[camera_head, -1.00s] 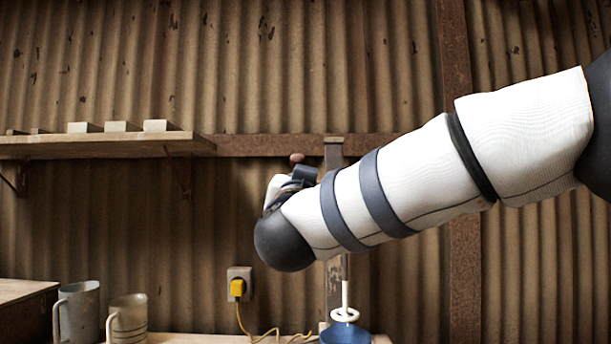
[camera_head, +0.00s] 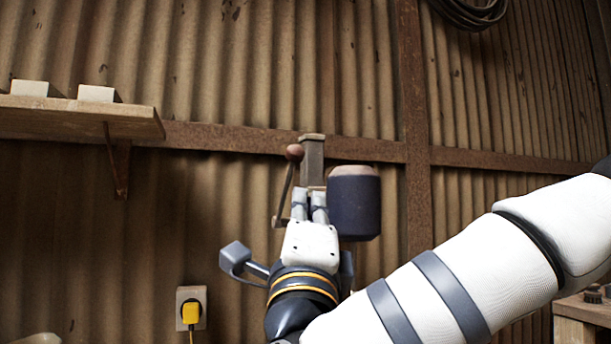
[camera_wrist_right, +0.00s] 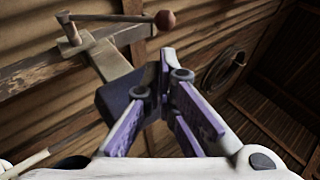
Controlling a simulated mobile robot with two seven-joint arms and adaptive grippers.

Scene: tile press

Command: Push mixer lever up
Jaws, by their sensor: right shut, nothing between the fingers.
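The mixer lever (camera_head: 286,185) is a thin metal rod with a round brown knob (camera_head: 295,153) at its upper end, rising beside the metal post (camera_head: 312,165). The lever rod (camera_wrist_right: 108,18) and its knob (camera_wrist_right: 166,20) also show at the top of the right wrist view. The dark blue mixer head (camera_head: 354,208) hangs right of the post. My right gripper (camera_head: 309,194) is shut and empty, pointing up just below and right of the knob, apart from it in the picture. Its fingertips (camera_wrist_right: 173,68) meet in the right wrist view, below the knob. My left gripper is out of view.
A wooden shelf (camera_head: 70,120) with pale blocks is on the left wall. A socket with a yellow plug (camera_head: 191,312) is low on the wall. A coiled cable (camera_head: 468,12) hangs at upper right. A wooden stand (camera_head: 580,312) is at lower right.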

